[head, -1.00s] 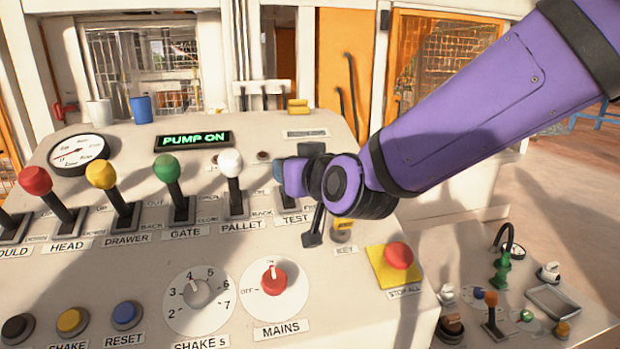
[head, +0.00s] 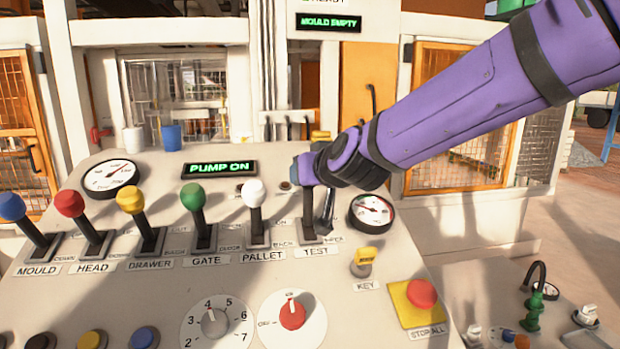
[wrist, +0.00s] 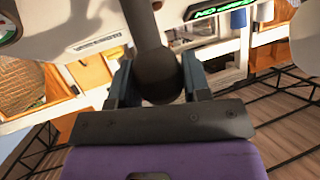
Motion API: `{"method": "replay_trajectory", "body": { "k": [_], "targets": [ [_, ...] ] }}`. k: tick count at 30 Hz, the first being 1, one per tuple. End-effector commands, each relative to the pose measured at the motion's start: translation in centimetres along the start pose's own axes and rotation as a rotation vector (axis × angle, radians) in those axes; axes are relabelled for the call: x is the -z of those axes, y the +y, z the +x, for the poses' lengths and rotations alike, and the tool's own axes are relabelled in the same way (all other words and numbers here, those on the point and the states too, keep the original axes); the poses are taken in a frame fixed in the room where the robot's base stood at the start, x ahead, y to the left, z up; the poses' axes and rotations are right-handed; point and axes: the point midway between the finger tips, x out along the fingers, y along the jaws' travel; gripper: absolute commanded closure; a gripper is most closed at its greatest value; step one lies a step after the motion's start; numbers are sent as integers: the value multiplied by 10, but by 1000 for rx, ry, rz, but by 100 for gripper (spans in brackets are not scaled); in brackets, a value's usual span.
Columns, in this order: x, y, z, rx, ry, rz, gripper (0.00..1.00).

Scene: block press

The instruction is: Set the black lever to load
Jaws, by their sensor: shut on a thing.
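The black lever (head: 308,217) rises from the slot above the TEST label, at the right end of the lever row. Its shaft shows in the head view, leaning toward the panel's far side. My gripper (head: 304,170) is around its top and hides the knob there. In the wrist view my gripper (wrist: 160,78) is shut on the black knob (wrist: 160,85), with a finger on each side. The small position words beside the slot are too blurred to read, so I cannot tell which end is load.
The white-knobbed PALLET lever (head: 256,195) stands close on the left, with the green-knobbed GATE lever (head: 193,197) beyond. A gauge (head: 371,211), the yellow key (head: 364,257) and the red stop button (head: 421,293) lie to the right. A display (head: 220,168) reads PUMP ON.

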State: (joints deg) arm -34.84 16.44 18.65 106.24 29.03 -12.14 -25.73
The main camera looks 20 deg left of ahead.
Motion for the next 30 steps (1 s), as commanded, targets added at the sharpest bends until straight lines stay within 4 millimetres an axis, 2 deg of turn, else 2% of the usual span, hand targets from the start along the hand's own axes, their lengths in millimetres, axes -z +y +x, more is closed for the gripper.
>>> {"method": "replay_trajectory", "body": {
  "k": [15,16,19,30],
  "targets": [
    [2,3,3,-3,3,1,99],
    [2,3,3,-3,3,1,54],
    [2,2,3,-3,3,1,31],
    [2,2,-1,-2,2,1,31]
  ]
}}
